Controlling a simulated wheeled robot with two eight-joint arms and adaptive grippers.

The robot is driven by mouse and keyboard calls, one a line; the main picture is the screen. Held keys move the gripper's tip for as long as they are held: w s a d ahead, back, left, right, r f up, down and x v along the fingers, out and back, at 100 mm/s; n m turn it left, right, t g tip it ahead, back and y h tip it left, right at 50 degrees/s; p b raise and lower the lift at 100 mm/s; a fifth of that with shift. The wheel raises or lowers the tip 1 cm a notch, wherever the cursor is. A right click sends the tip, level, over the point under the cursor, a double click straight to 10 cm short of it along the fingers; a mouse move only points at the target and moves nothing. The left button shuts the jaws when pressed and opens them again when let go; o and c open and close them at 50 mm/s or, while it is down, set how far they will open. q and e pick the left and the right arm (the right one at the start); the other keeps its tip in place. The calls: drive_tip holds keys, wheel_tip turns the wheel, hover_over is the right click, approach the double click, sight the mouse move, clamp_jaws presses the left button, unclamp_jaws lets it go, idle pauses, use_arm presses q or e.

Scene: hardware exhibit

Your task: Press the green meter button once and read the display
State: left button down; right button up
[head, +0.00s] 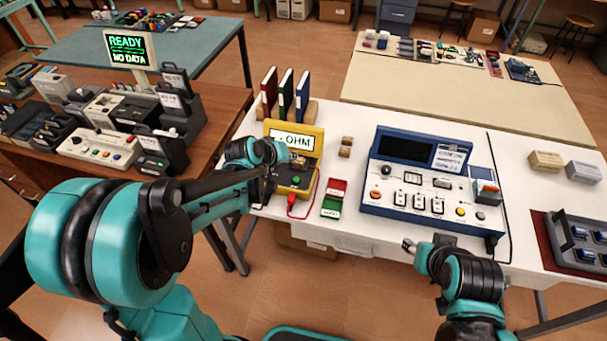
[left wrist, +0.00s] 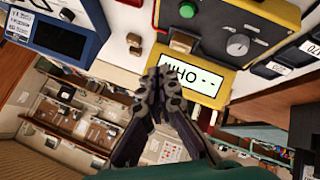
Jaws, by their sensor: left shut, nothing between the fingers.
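The yellow meter (head: 312,134) stands on the white table. Its raised display (head: 291,138) reads dashes and "OHM"; upside down in the left wrist view, the display (left wrist: 190,80) shows two dashes with OHM. The green button (head: 296,180) is on the meter's lower face; it also shows in the left wrist view (left wrist: 187,10), apart from the fingertips. My left gripper (left wrist: 168,82) is shut and empty, over the meter, its tips in front of the display's edge in that view. In the head view it hides part of the meter. My right gripper (head: 409,246) is at the table's front edge, its jaws unclear.
A red lead (head: 291,205) hangs at the meter's front. Red and green cards (head: 333,198) lie to its right, then a blue instrument console (head: 430,180). Books (head: 286,95) stand behind the meter. A sign (head: 129,48) on the left bench reads "READY NO DATA".

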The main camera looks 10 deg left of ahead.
sight(295, 181)
use_arm(q)
drive_tip(key=shift+w+d+f, duration=0.1)
drive_tip(key=shift+w+f, duration=0.2)
drive_tip(key=shift+w, duration=0.25)
drive_tip(key=shift+w+f, duration=0.25)
drive_tip(key=shift+w, duration=0.25)
drive_tip(key=shift+f, duration=0.15)
wheel_tip(295, 181, down, 8)
drive_tip(key=b, duration=0.7)
drive_tip(key=shift+f, duration=0.25)
drive_tip(key=shift+f, duration=0.1)
drive_tip(key=shift+f+b, duration=0.35)
drive_tip(key=shift+b, duration=0.1)
drive_tip(key=shift+f+b, duration=0.45)
idle(0.8)
idle(0.3)
drive_tip(key=shift+r+p, duration=0.7)
drive_tip(key=shift+r, duration=0.25)
